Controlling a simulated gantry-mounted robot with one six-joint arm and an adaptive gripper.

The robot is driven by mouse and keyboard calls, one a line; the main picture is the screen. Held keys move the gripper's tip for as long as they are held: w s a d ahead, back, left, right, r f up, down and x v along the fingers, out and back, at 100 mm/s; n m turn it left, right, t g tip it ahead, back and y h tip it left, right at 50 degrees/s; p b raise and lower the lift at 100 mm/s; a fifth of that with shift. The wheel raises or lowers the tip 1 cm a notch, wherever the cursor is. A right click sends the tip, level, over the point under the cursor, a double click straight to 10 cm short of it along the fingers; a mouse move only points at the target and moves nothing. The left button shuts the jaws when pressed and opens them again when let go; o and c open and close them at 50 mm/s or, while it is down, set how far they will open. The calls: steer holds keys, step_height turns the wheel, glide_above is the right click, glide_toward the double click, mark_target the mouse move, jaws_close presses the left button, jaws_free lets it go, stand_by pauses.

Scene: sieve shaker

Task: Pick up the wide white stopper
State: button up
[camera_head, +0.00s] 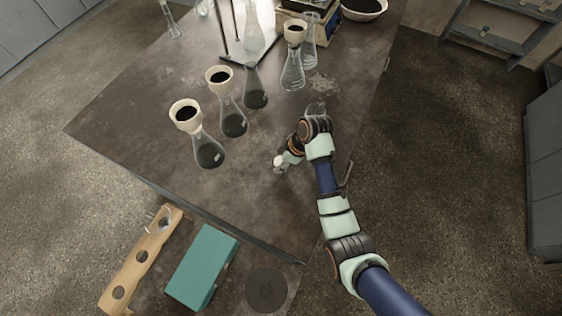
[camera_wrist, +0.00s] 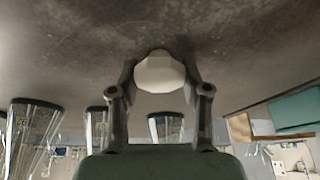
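The wide white stopper (camera_wrist: 159,73) sits between the two fingertips of my gripper (camera_wrist: 159,80) in the wrist view. Both fingers appear to touch its sides, and my gripper looks shut on it. In the head view the stopper (camera_head: 279,162) shows as a small pale piece at the tip of my gripper (camera_head: 282,164), over the dark table. Whether it still touches the table cannot be told. Parts of the fingers are hidden by my wrist in the head view.
Several flasks, some with funnels, stand on the table (camera_head: 140,120), including a near-left flask (camera_head: 208,151). A teal box (camera_head: 202,266), a wooden rack (camera_head: 140,262) and a dark disc (camera_head: 266,290) lie near the front. The table right of the flasks is mostly clear.

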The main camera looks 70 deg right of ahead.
steer(key=shift+c, duration=1.3)
